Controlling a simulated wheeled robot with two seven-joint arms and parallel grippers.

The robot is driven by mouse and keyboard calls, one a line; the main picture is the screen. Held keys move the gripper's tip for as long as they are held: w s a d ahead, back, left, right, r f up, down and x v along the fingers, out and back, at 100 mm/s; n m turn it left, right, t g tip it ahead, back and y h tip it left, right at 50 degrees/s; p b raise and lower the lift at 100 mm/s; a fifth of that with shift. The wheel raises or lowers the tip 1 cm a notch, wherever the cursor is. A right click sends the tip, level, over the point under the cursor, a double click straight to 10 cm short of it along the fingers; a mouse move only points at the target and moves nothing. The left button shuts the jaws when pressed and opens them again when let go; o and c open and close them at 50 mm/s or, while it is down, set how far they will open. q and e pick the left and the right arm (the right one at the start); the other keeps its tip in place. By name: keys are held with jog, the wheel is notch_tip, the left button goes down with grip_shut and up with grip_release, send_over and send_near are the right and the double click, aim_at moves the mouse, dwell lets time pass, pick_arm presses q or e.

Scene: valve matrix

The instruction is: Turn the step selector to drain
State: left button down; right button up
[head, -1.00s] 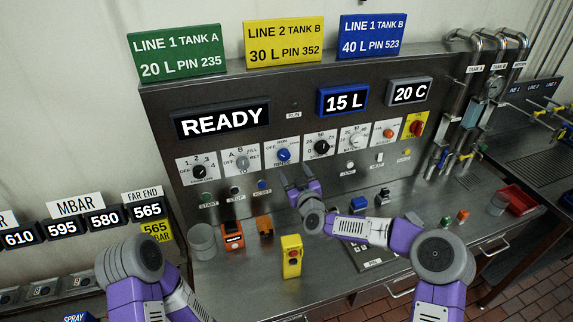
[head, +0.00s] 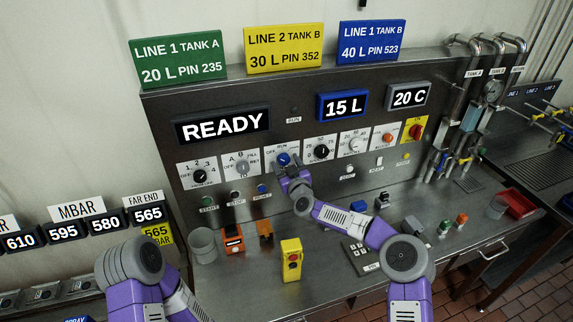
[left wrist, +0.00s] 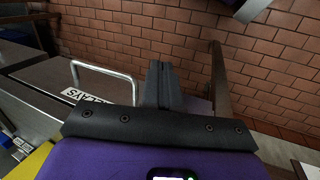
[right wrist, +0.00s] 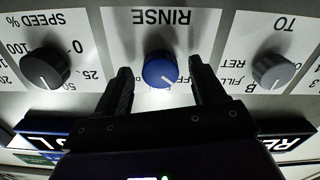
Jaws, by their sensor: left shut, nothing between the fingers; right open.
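No label reading step or drain is legible in these views. My right gripper (head: 290,172) is at the panel, at a blue knob (head: 282,159) on a white plate. The right wrist view, upside down, shows this blue knob (right wrist: 160,69) labelled RINSE, its white mark pointing lower right. My right gripper (right wrist: 160,80) is open there, one finger on each side of the knob; contact cannot be told. Part of the plate's lettering is hidden by a finger. My left gripper (left wrist: 165,85) is shut and empty, facing a brick wall, away from the panel.
A grey knob (right wrist: 275,68) and a black SPEED knob (right wrist: 45,68) flank the blue one closely. A black knob marked 1 to 4 (head: 200,176) is further left. The display (head: 222,124) reads READY. A yellow pendant box (head: 291,260) stands on the bench below.

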jog(key=c, duration=1.1)
jog(key=shift+o, duration=0.2)
jog(key=shift+f+b, duration=0.1)
jog(key=shift+b, duration=0.5)
jog(key=m+b, duration=0.6)
jog(key=b, duration=0.2)
jog(key=shift+m, duration=0.4)
jog(key=m+b, duration=0.2)
jog(key=shift+m, duration=0.4)
jog(key=m+b, duration=0.2)
jog(key=m, duration=0.1)
jog(key=shift+m+b, duration=0.3)
jog(key=m+b, duration=0.1)
jog(key=m, duration=0.2)
jog(key=shift+m+b, duration=0.3)
jog(key=shift+b, duration=0.1)
jog(key=shift+m+b, duration=0.6)
jog(key=shift+m, duration=0.9)
